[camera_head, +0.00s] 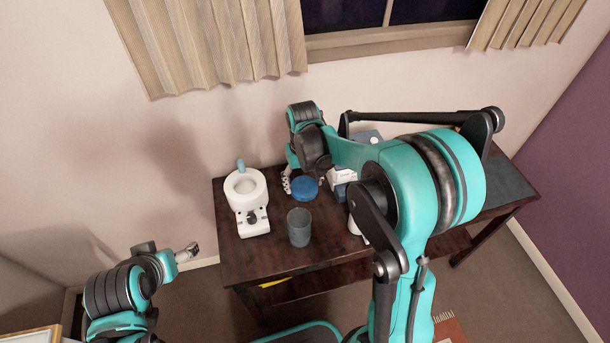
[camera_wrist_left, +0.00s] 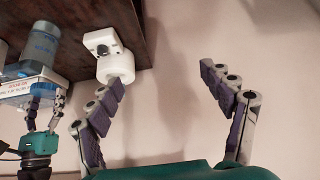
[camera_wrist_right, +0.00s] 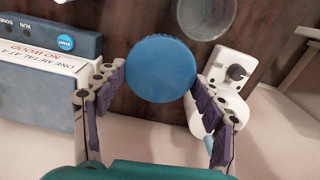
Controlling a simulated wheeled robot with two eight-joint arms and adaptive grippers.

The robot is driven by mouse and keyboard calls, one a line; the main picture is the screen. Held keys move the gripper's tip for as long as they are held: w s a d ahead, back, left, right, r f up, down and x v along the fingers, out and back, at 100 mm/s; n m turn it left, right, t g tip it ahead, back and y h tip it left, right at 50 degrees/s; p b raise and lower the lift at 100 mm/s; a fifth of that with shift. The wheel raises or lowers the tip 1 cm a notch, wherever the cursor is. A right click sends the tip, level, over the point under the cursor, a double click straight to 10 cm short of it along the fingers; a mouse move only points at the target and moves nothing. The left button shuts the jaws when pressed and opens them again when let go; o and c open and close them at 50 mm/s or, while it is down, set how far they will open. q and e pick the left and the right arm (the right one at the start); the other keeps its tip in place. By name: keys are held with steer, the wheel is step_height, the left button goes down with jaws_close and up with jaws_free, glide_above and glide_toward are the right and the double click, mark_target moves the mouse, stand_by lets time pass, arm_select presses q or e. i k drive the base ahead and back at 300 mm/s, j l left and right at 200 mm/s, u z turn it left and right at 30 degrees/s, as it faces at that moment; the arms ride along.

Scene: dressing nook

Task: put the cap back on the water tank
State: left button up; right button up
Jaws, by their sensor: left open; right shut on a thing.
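The blue round cap (camera_head: 305,190) is between the fingers of my right gripper (camera_wrist_right: 160,76), which is shut on it. The cap also shows from above in the right wrist view (camera_wrist_right: 161,66). A translucent grey-blue open cylinder (camera_head: 299,229), which looks like the water tank, stands upright on the dark table, nearer the front edge than the cap. It also shows in the left wrist view (camera_wrist_left: 42,44). The cap is apart from it. My left gripper (camera_head: 190,252) is open and empty, off the table's left end. The height of the cap above the table is hard to tell.
A white device (camera_head: 248,215) with a round top stands at the left of the dark table (camera_head: 290,260). My right arm hides much of the table's right.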

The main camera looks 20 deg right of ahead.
mark_target(300, 238)
steer(key=k, duration=0.65)
steer(key=z, duration=1.3)
steer(key=j, duration=0.5)
steer(key=k+j, duration=0.15)
steer(key=j, duration=0.8)
